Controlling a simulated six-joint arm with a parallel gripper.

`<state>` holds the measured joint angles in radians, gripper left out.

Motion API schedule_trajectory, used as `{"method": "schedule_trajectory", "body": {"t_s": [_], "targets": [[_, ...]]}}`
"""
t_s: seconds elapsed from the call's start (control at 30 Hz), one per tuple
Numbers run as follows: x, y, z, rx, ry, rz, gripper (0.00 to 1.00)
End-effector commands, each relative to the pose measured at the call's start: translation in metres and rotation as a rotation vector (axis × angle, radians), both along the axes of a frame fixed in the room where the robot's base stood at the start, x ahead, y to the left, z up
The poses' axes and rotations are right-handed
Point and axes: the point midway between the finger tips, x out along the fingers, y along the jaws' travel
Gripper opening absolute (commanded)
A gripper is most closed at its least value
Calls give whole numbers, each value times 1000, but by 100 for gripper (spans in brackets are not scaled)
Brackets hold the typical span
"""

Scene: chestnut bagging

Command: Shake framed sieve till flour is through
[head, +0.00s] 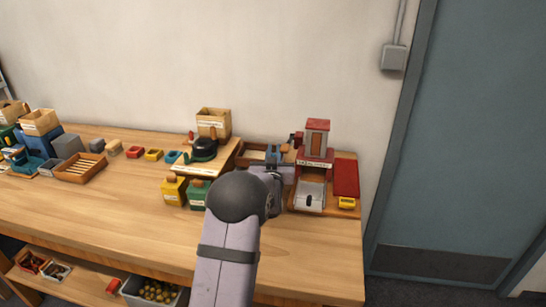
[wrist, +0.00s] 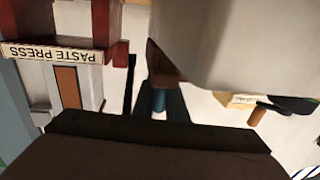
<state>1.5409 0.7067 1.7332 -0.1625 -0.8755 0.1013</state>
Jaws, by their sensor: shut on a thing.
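The framed sieve (head: 254,153) appears as a wooden frame with a pale inside, at the back right of the bench, just beyond my gripper. A blue upright piece (head: 272,153) shows at its right end. In the wrist view a blue piece (wrist: 172,104) sits close in front of the dark gripper body. My gripper (head: 272,175) is shut on what appears to be the sieve; my arm and the gripper body hide the grip itself. I cannot make out flour or the mesh.
The red-and-grey paste press (head: 317,140) stands right of my gripper, its label upside down in the wrist view (wrist: 62,53). Yellow (head: 173,190) and green (head: 198,194) boxes stand left. The front bench is clear.

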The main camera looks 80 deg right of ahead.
Motion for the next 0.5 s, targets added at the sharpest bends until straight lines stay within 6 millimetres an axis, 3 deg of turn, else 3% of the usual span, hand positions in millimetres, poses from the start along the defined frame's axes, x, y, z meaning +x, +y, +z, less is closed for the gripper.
{"method": "schedule_trajectory", "body": {"t_s": [0.17,0.2,0.27,0.5], "targets": [[0,0,1,-2,1,0,0],[0,0,1,-2,1,0,17],[0,0,1,-2,1,0,31],[0,0,1,-1,1,0,31]]}}
